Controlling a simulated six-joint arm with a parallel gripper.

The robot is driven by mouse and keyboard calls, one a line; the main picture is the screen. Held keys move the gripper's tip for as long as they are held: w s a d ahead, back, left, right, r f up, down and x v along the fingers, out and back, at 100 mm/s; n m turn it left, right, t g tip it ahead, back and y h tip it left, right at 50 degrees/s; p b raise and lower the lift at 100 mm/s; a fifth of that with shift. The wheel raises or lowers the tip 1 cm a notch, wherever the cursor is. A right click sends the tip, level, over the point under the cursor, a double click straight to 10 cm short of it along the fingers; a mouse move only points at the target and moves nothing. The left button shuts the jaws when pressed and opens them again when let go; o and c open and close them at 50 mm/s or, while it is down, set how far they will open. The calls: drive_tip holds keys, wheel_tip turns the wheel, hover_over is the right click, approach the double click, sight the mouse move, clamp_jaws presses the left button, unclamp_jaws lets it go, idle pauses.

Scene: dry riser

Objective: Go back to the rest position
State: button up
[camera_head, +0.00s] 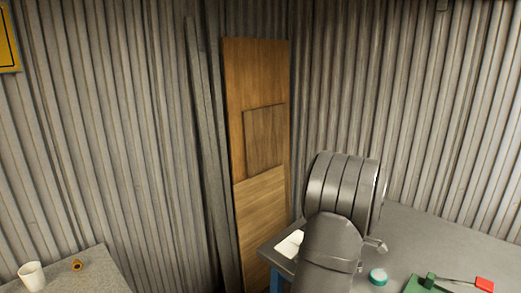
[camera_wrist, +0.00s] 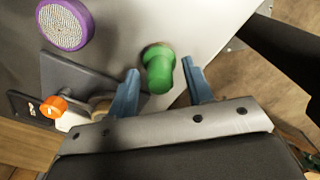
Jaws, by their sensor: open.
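My gripper (camera_wrist: 160,66) shows in the wrist view with two blue fingers spread apart. It is open. A green rounded peg-like thing (camera_wrist: 159,72) shows between the fingertips, with a gap on each side. I cannot tell how far below the fingers it is. In the head view my grey arm rises over the right-hand table, and my gripper cannot be made out there.
The grey table (camera_head: 420,228) holds a teal-topped round thing (camera_head: 378,277), a green fixture (camera_head: 425,285) with a red block (camera_head: 484,284) and a white sheet (camera_head: 290,243). A purple-rimmed disc (camera_wrist: 65,25) and orange knob (camera_wrist: 54,106) lie left. A cup (camera_head: 32,275) stands on another table.

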drive_tip(key=shift+r, duration=1.9)
